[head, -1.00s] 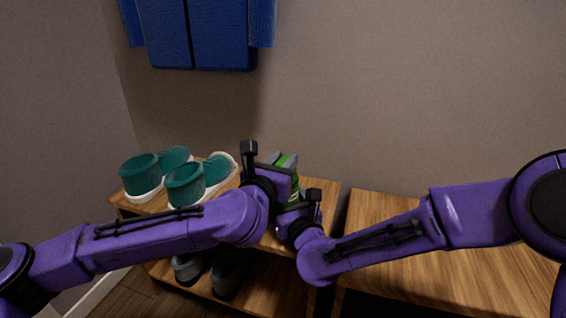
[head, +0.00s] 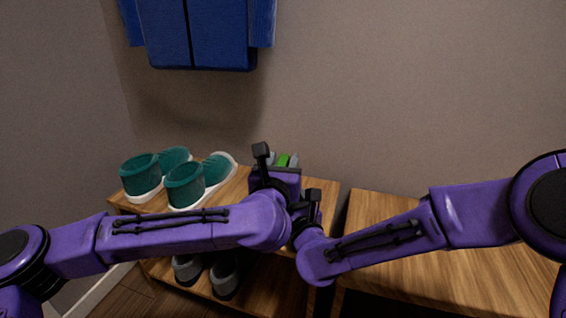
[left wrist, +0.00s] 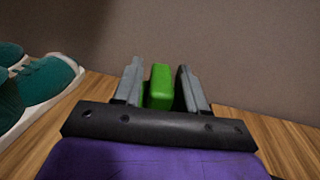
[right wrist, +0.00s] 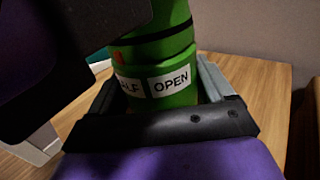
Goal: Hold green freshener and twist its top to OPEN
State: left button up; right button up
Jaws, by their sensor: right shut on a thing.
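The green freshener (right wrist: 180,60) stands upright on the wooden shelf top. In the right wrist view its lower body shows a white OPEN label (right wrist: 169,82), a partly hidden label ending in LF, and a small red mark (right wrist: 118,57) above that one. My right gripper (right wrist: 160,92) is shut on its lower body. My left gripper (head: 283,160) is at its top. In the left wrist view the green top (left wrist: 160,87) lies between the left fingers (left wrist: 160,85), which are open with a narrow gap at the right. The head view hides most of the freshener behind my arms.
Teal shoes (head: 185,180) stand on the shelf top (head: 325,190), left of the grippers. Grey shoes (head: 222,272) are on the lower shelf. A second wooden top (head: 460,250) at the right looks clear.

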pick_arm(q)
jog(key=s+a, duration=0.2)
jog(key=s, duration=0.9)
jog(key=shift+s, duration=0.4)
